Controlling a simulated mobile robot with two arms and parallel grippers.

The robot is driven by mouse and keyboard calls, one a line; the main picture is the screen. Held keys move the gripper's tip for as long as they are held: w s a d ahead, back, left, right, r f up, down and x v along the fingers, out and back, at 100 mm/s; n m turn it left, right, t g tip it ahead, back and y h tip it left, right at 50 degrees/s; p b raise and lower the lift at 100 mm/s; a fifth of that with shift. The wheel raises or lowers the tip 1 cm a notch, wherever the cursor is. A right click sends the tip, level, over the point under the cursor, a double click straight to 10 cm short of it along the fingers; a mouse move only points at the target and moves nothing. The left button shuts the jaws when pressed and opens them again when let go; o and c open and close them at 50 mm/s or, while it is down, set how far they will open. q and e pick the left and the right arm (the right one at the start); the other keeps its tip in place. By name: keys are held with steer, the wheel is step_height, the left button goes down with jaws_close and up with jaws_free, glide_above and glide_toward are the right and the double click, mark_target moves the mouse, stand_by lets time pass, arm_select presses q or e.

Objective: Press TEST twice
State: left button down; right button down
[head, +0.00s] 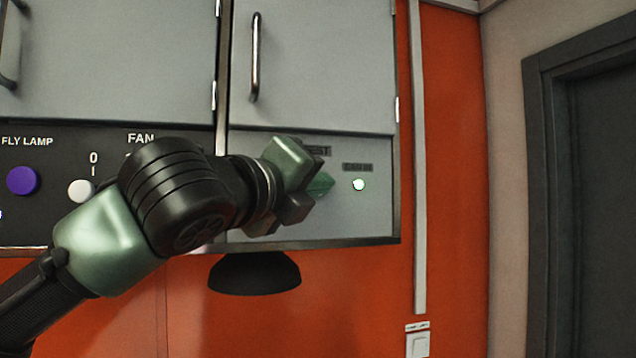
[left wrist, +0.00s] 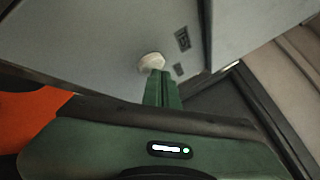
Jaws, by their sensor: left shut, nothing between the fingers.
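The TEST label (head: 318,150) is on the lower grey panel in the head view, partly covered by my left gripper (head: 322,185). The button below it is hidden there behind the gripper. In the left wrist view a round cream button (left wrist: 151,62) stands out from the panel. The closed green fingertips of my left gripper (left wrist: 161,72) are right at its lower edge; I cannot tell whether they touch it. The gripper is shut and empty. My right gripper is not in view.
A lit indicator (head: 358,185) is right of the gripper. A purple knob (head: 23,181) and a white FAN knob (head: 81,191) sit on the black panel at left. A black bowl-shaped thing (head: 254,274) is under the cabinet. A wall switch (head: 418,344) is lower right.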

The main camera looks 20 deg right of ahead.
arm_select(q)
steer(key=shift+w+p, duration=0.3)
steer(key=shift+s, duration=0.2)
stand_by(0.4)
steer(key=shift+s, duration=0.65)
steer(key=s+b, duration=0.1)
steer(key=s, duration=0.4)
steer(key=shift+d+b, duration=0.15)
steer(key=shift+b, duration=0.2)
stand_by(0.4)
